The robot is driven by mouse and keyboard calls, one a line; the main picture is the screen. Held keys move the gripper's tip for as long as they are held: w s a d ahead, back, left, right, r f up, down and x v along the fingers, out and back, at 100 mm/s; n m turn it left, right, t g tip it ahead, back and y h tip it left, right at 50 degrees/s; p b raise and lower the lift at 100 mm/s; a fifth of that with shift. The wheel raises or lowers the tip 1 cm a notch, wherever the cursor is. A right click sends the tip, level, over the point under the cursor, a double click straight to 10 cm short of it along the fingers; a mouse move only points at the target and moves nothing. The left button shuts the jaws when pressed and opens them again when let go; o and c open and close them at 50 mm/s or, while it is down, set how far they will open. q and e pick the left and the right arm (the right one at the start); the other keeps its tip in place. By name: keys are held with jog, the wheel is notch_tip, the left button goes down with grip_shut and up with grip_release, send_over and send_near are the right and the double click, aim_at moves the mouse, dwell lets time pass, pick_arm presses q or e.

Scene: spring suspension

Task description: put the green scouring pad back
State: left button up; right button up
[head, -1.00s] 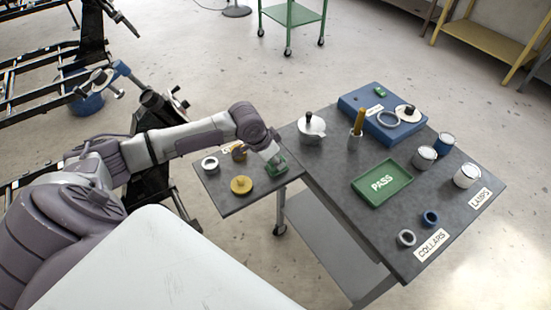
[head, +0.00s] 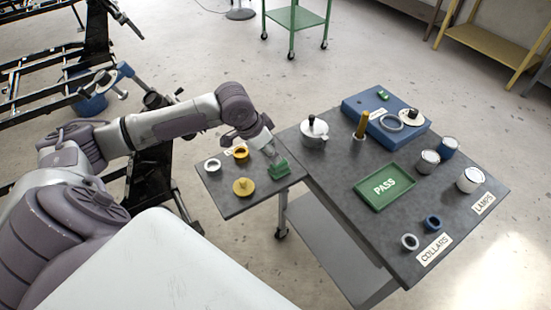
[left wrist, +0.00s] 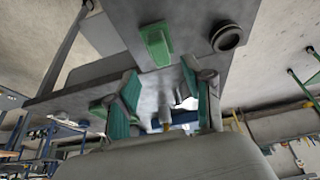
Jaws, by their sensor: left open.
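The green scouring pad (head: 280,169) lies on the small side table (head: 228,204), close to its right edge. My left gripper (head: 271,152) is open just above and behind it, with its tips partly hard to make out in the head view. In the left wrist view the pad (left wrist: 155,45) lies on the grey tabletop, beyond my two open teal-padded fingers (left wrist: 162,95), with nothing held between them. My right gripper is not in view.
The larger bench holds a lidded pot (head: 314,131), a green PASS tray (head: 386,206), a blue case (head: 362,100) and several cans.

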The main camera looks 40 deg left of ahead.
pick_arm(q)
jog(key=shift+v, duration=2.25)
